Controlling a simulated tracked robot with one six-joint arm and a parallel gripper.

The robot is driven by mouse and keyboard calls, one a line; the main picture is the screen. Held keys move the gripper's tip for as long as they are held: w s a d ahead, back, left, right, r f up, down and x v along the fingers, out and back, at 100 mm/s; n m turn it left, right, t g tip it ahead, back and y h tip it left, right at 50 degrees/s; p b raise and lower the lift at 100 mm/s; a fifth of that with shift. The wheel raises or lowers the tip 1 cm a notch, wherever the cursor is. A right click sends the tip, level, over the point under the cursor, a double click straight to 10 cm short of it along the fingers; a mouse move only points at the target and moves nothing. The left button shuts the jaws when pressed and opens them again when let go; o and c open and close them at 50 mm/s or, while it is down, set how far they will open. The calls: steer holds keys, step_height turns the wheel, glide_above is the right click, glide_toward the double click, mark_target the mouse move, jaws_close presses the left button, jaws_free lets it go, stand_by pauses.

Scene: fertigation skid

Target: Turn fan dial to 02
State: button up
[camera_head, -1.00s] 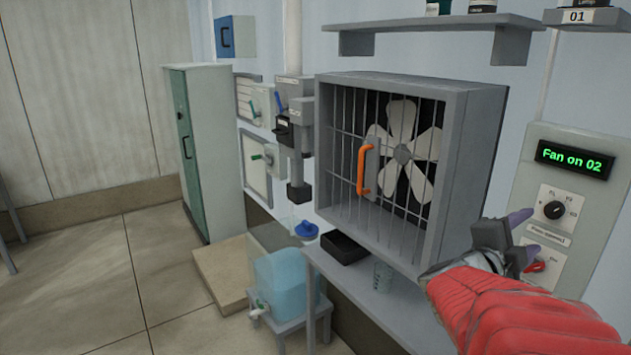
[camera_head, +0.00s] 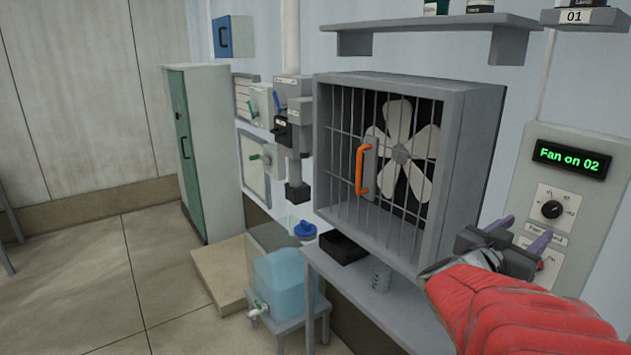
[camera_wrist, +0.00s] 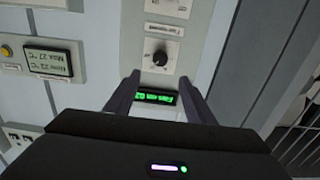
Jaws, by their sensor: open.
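The fan dial is a black round knob (camera_head: 552,209) on a white plate of the grey panel at the right. Above it a display (camera_head: 571,158) reads "Fan on 02" in green. My gripper (camera_head: 519,232) is open and empty, below and left of the dial, apart from it. In the wrist view the panel appears upside down; the dial (camera_wrist: 160,58) lies just beyond and between my open fingertips (camera_wrist: 158,78), and the lit display (camera_wrist: 156,97) shows between the fingers. The dial's pointer mark is too small to read surely.
A second control plate (camera_head: 548,268) below the dial is partly hidden by my gripper. The barred fan box (camera_head: 470,150) with an orange handle (camera_head: 362,170) juts out left of the panel. A shelf (camera_head: 430,35) hangs above. Another display (camera_wrist: 48,62) shows in the wrist view.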

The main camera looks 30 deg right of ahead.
mark_target(550, 210)
steer(key=shift+d, duration=0.1)
steer(key=shift+w+d, duration=0.35)
steer(key=shift+d, duration=1.9)
steer(key=shift+w+d, duration=0.4)
steer(key=shift+d, duration=1.8)
steer(key=shift+w+d, duration=0.35)
steer(key=shift+d, duration=1.9)
steer(key=c, duration=1.1)
